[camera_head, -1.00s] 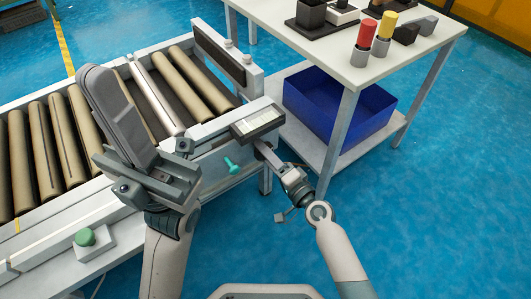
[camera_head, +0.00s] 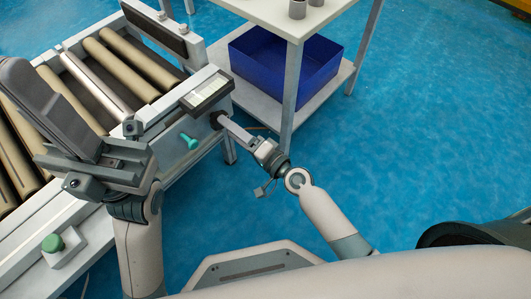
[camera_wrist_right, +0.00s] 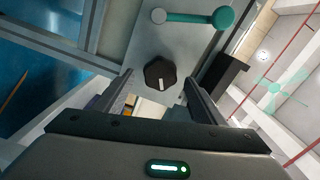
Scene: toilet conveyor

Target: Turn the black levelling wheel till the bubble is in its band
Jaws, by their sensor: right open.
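The black levelling wheel (camera_wrist_right: 160,73), a ribbed knob with a white mark, sits on the grey machine face in the right wrist view. In the head view the wheel (camera_head: 214,119) shows as a dark spot below the framed pale display (camera_head: 207,91). No bubble can be made out there. My right gripper (camera_wrist_right: 158,88) is open, its fingers on either side of the wheel in the picture; contact cannot be told. It also shows in the head view (camera_head: 221,122), in front of the wheel. My left gripper (camera_head: 90,165) is at the left over the conveyor; its jaw opening is unclear.
A teal lever (camera_head: 189,141) sticks out left of the wheel; it also shows close by in the right wrist view (camera_wrist_right: 222,18). Conveyor rollers (camera_head: 125,65) and a green button (camera_head: 53,243) are at left. A blue bin (camera_head: 285,65) is on the shelf behind. Blue floor is clear at right.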

